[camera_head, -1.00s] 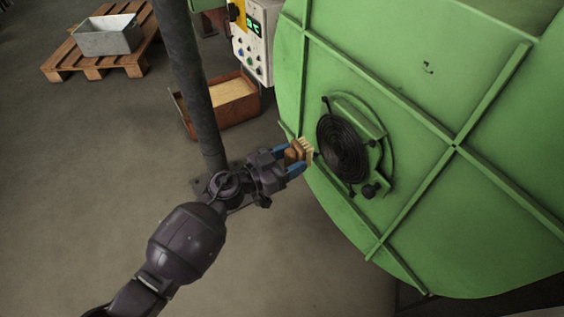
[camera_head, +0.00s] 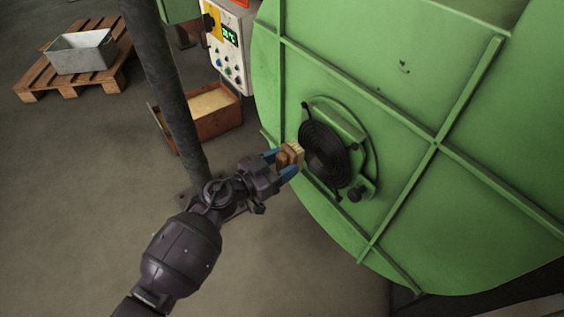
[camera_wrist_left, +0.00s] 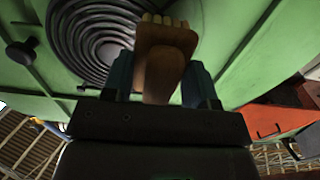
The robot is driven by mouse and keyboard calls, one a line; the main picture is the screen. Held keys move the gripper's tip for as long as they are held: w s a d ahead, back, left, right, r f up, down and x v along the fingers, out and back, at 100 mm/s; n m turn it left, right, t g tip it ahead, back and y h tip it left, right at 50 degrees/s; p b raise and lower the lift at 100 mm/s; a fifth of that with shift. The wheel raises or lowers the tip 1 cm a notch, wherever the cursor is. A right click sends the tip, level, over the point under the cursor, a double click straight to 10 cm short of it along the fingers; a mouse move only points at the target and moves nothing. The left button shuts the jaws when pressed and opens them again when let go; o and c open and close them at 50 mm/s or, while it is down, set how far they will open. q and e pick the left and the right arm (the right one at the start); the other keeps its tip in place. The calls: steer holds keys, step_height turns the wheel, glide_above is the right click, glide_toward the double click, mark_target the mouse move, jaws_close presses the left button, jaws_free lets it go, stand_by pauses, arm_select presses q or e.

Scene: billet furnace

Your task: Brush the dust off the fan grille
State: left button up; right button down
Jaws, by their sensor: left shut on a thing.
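The round black fan grille (camera_head: 325,155) is set in the green furnace face, with its concentric rings seen at an angle. My left gripper (camera_head: 284,163) is shut on a wooden brush (camera_head: 290,153) with pale bristles. The bristles point toward the left rim of the grille and look very close to it; I cannot tell whether they touch. In the left wrist view the brush (camera_wrist_left: 165,50) stands between the blue fingers, and the grille (camera_wrist_left: 92,40) shows behind it and to the left. No dust can be made out. My right gripper is not in view.
The green furnace wall (camera_head: 400,130) has raised ribs and dark knobs (camera_head: 355,194) beside the grille. A dark post (camera_head: 165,90) stands behind my left arm. A control panel (camera_head: 226,50), a bin of tan material (camera_head: 208,105) and a pallet (camera_head: 40,77) with a grey box (camera_head: 82,52) are further back.

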arm_select(q)
steer(key=shift+x, duration=0.95)
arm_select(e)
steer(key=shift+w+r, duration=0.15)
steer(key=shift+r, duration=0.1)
arm_select(q)
steer(key=shift+s+d+r+p, duration=0.25)
steer(key=shift+s+p, duration=0.15)
steer(key=shift+p, duration=0.05)
steer(key=shift+s+d+p, duration=0.3)
steer(key=shift+s+d, duration=0.05)
steer(key=shift+s, duration=0.2)
steer(key=shift+s+d+f+p, duration=0.15)
steer(key=shift+s+d+p, duration=0.3)
steer(key=shift+s, duration=0.3)
steer(key=shift+w+d, duration=0.1)
steer(key=shift+d, duration=0.05)
steer(key=shift+w+a, duration=0.5)
steer(key=shift+w, duration=0.25)
steer(key=shift+w+a, duration=0.45)
steer(key=shift+w, duration=0.3)
steer(key=shift+w+a, duration=0.1)
steer(key=shift+w, duration=0.15)
steer(key=shift+c, duration=0.4)
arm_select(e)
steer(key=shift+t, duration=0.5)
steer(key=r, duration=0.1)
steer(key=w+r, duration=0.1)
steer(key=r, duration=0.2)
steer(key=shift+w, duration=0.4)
